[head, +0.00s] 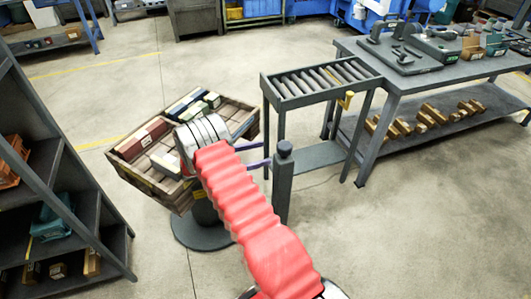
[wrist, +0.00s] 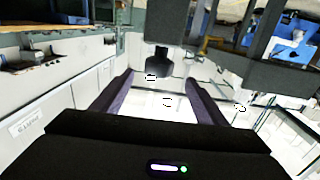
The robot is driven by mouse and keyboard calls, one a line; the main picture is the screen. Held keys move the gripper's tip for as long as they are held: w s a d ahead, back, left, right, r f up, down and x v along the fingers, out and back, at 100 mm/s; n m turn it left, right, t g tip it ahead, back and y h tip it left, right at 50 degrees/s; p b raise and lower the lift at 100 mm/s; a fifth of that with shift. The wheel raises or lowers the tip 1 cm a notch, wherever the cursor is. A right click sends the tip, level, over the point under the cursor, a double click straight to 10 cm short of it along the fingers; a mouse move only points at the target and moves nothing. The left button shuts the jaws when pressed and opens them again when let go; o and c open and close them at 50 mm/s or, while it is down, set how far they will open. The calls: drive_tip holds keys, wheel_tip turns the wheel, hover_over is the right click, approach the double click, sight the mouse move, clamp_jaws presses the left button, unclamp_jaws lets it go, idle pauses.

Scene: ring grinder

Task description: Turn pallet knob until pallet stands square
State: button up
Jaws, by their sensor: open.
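The wooden pallet (head: 150,181) stands on a round dark pedestal (head: 203,228) at left centre in the head view, askew to the roller stand and carrying several boxes. A dark knob (head: 284,149) tops a grey post (head: 283,188) right of the pallet. My gripper (head: 267,151) is open, its two purple fingers pointing right at the knob. In the wrist view, a dark knob-like piece (wrist: 158,62) shows beyond and between the fingers of my gripper (wrist: 160,81); I see no contact. My red-sleeved arm hides part of the pallet and pedestal.
A roller stand (head: 318,81) with a yellow handle (head: 346,100) is behind the post. A grey workbench (head: 415,70) holds tools and blocks at right. A dark shelf rack (head: 60,190) stands at left. The floor at lower right is clear.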

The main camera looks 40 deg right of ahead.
idle(0.3)
drive_tip(key=w+a+r+n+t+y, duration=0.2)
drive_tip(key=w+r+n+t, duration=0.1)
drive_tip(key=w+r+t, duration=0.5)
drive_tip(key=w+a+r+n+t+y, duration=0.2)
drive_tip(key=w+r+t, duration=0.5)
drive_tip(key=r, duration=0.4)
drive_tip(key=a+r+n+t+y, duration=0.4)
drive_tip(key=a+r+n+y, duration=0.35)
drive_tip(key=a+r, duration=0.65)
drive_tip(key=s+a+r+n+g+y, duration=0.1)
drive_tip(key=s+a+n+y, duration=0.2)
drive_tip(key=s+a, duration=0.4)
drive_tip(key=s+a+r+n+g+y, duration=0.1)
drive_tip(key=s+a+n+y, duration=0.25)
drive_tip(key=s, duration=0.65)
drive_tip(key=s+f+n+g, duration=0.1)
drive_tip(key=s+f+g, duration=0.1)
drive_tip(key=s, duration=1)
drive_tip(key=s+d+f+n+g+h, duration=0.1)
drive_tip(key=s+f+g, duration=0.2)
drive_tip(key=s, duration=1)
wheel_tip(320, 180, down, 2)
drive_tip(key=shift+f+n+g, duration=0.1)
drive_tip(key=shift+n+g, duration=0.2)
drive_tip(key=shift+n, duration=0.1)
